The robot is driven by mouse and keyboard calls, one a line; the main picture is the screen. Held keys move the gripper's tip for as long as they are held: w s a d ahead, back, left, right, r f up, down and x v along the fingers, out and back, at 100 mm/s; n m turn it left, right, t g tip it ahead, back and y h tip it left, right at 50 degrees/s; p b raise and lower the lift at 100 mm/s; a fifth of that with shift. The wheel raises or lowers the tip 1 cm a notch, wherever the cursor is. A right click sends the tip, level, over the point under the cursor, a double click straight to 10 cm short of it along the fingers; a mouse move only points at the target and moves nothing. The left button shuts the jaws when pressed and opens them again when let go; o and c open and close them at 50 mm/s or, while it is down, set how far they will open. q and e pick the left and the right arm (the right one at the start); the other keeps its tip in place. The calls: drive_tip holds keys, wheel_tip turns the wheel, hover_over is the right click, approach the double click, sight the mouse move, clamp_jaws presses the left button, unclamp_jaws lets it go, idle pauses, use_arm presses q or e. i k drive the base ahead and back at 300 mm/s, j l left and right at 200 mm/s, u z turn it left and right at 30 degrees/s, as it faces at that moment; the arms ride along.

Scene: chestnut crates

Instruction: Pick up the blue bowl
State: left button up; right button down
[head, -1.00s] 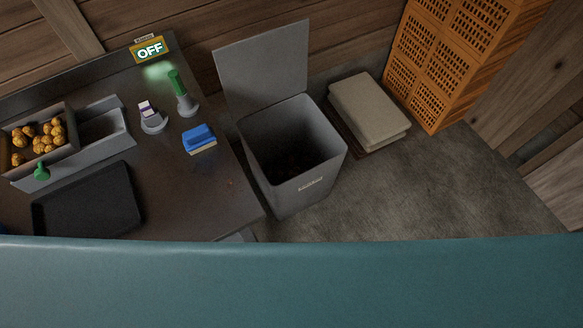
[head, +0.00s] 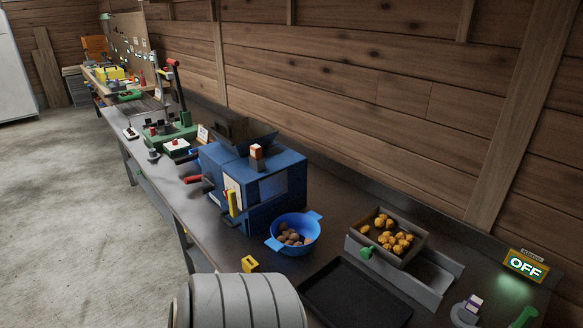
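The blue bowl (head: 280,244) stands upright on the dark workbench in the head view, with two side handles and several brown chestnuts inside. It sits in front of a blue box-shaped machine (head: 262,185). Its whole rim shows and nothing covers it. Neither of my grippers shows in this view. A grey ribbed cylindrical part at the bottom edge stands below and left of the bowl.
A black tray (head: 352,296) lies to the right of the bowl. Behind it stands a grey bin (head: 421,242) of golden pieces. A small yellow block (head: 250,265) is near the bench's front edge. Open floor (head: 75,200) lies at left.

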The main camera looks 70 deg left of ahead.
sight(294, 234)
drive_tip(key=u, duration=2.3)
drive_tip(key=z, duration=2.45)
drive_tip(key=u, duration=2.4)
drive_tip(key=j+z, duration=0.4)
drive_tip(key=j, duration=0.15)
drive_tip(key=k+j+z, duration=0.2)
drive_tip(key=j+z, duration=0.2)
drive_tip(key=j, duration=0.1)
